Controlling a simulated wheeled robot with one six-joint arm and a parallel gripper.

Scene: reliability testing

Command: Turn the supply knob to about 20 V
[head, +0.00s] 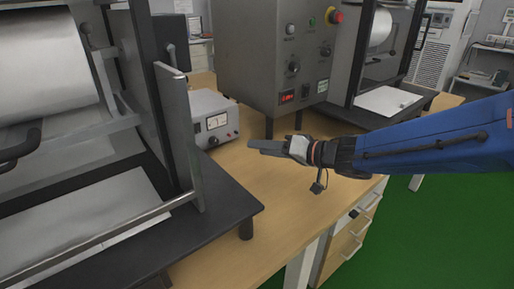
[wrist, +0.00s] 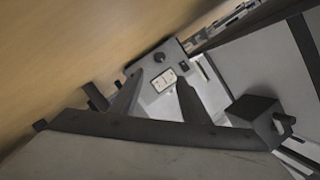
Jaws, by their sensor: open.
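The supply, a small light-grey box (head: 208,107) with a white dial meter (head: 217,121), stands on the wooden table left of my gripper (head: 254,147). Small dark and red controls show below its meter, too small to read. In the wrist view the supply's front panel (wrist: 148,66) is ahead, with the meter (wrist: 164,80) and a round black knob (wrist: 160,57). My gripper (wrist: 159,79) is open and empty, its two fingers apart and pointing toward the panel. It appears apart from the knob. The meter reading is not legible.
A black-framed machine (head: 185,140) with a metal rail stands close on the left. A tall grey control cabinet (head: 265,60) with knobs, a red button and a red display stands behind my gripper. Bare wooden table (head: 270,190) lies in front.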

